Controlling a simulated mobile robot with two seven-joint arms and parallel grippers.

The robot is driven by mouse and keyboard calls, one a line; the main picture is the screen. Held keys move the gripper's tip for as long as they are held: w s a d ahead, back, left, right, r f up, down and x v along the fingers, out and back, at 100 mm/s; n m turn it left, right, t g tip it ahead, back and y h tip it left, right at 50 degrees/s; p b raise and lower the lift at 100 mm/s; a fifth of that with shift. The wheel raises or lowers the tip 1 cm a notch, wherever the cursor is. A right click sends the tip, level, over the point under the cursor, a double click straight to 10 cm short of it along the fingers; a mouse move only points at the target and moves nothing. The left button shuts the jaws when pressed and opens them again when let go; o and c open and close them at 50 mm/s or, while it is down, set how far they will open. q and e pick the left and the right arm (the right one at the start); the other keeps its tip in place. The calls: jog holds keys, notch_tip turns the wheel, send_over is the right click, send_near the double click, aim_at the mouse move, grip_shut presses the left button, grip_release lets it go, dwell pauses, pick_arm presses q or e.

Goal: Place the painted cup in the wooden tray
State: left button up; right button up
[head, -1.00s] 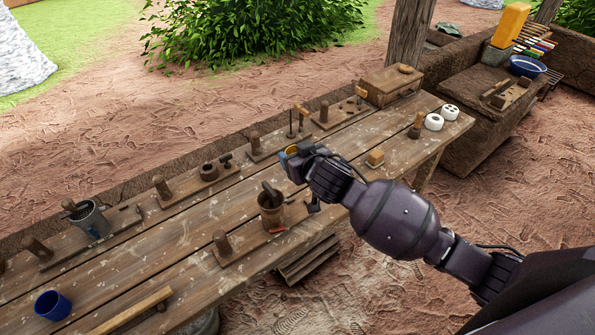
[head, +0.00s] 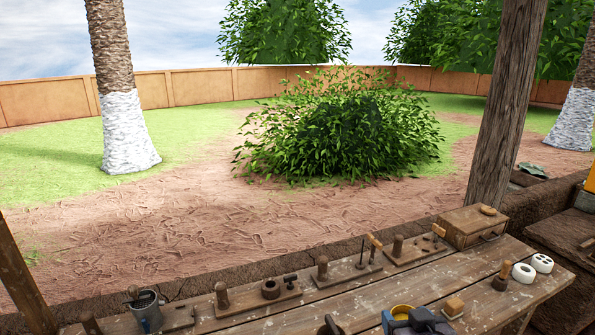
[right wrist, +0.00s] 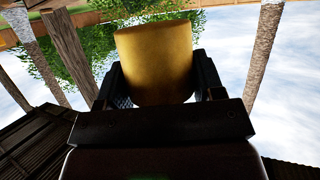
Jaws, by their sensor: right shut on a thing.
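The painted cup (right wrist: 154,55), yellow on its outside, is between the two fingers of my right gripper (right wrist: 157,82) in the right wrist view. The gripper is shut on it. My right gripper (head: 415,320) is partly cut off there. I cannot make out a wooden tray for certain in these views. My left gripper is out of view.
The long wooden table (head: 340,303) carries wooden tool boards along its back. A lidded wooden box (head: 472,228) stands at the far right end, with white pieces (head: 523,272) and a small yellow-topped block (head: 453,307) nearer. A metal bucket (head: 147,311) is at left. A post (head: 507,105) rises behind.

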aim_at(397, 308)
jog(key=shift+w+r, duration=0.1)
jog(key=shift+r, duration=0.1)
jog(key=shift+w+a+r+p, duration=0.15)
jog(key=shift+w+a+r, duration=0.15)
jog(key=shift+w+r, duration=0.25)
jog(key=shift+w+a+r+p, duration=0.15)
jog(key=shift+w+a+r, duration=0.1)
jog(key=shift+w+r, duration=0.3)
pick_arm(q)
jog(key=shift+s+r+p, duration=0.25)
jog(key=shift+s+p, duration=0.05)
jog(key=shift+p, duration=0.15)
pick_arm(e)
jog(key=w+a+f+n+y, duration=0.1)
jog(key=w+a+f, duration=0.2)
jog(key=w, duration=0.5)
jog(key=shift+w+f+n+y, duration=0.15)
jog(key=shift+f+n+y, duration=0.15)
jog(key=shift+f+y, duration=0.1)
